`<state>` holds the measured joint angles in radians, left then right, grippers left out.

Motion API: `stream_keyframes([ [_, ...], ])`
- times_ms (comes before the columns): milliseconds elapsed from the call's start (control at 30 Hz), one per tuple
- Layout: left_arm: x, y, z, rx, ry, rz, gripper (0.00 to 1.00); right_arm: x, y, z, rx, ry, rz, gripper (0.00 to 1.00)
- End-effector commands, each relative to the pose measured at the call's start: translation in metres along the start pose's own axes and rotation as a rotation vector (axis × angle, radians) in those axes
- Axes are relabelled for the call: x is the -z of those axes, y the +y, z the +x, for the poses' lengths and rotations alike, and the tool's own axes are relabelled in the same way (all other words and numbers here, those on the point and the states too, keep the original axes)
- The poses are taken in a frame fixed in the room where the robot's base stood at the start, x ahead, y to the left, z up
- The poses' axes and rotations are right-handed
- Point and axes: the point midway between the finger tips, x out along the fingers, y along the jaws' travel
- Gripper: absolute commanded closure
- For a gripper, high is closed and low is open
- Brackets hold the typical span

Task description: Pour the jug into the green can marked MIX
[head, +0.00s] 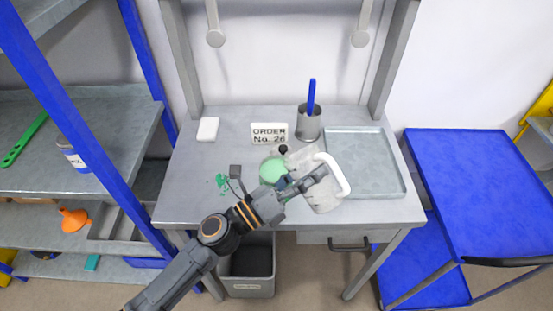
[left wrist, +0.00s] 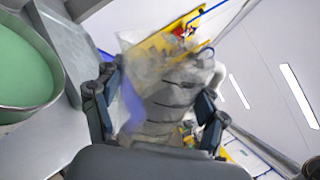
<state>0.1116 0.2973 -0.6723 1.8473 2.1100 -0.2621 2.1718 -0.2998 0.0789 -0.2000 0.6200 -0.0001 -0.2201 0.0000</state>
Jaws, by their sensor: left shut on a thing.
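My left gripper (head: 312,176) is shut on a clear jug (head: 322,198) with a white handle (head: 340,174). The jug is tilted and held over the bench front, right of a can with a light green top or contents (head: 272,171). My forearm hides much of the can, and no MIX mark can be read. In the left wrist view, the see-through jug (left wrist: 175,85) sits between both fingers. A round can with green contents (left wrist: 25,75) fills the left edge there. I cannot tell whether liquid is leaving the jug. My right gripper is not in view.
An order sign (head: 269,132), a grey cup with a blue-handled tool (head: 308,124) and a white block (head: 208,129) stand behind. A metal tray (head: 390,165) lies right. Green splashes (head: 221,181) mark the bench left. A grey bin (head: 248,287) stands below.

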Motion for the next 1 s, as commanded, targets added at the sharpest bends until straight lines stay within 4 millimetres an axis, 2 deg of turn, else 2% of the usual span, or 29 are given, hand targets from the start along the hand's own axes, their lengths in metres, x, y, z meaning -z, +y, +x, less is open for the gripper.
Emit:
stream_keyframes([
  [100,0.014,0.005,-0.002,-0.001,0.058,0.171,0.65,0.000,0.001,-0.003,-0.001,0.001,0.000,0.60],
  [200,0.028,0.015,-0.005,-0.001,0.063,0.192,0.65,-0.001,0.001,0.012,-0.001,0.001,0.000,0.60],
  [533,0.062,0.035,-0.011,0.000,0.095,0.296,0.65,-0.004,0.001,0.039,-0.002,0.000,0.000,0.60],
  [600,0.059,0.022,-0.007,0.001,0.120,0.369,0.65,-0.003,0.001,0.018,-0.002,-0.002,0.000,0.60],
  [700,0.066,0.017,-0.006,-0.001,0.154,0.470,0.65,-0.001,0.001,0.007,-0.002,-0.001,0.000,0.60],
  [1000,0.085,0.013,-0.004,-0.001,0.232,0.715,0.65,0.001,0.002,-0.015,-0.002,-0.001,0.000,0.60],
])
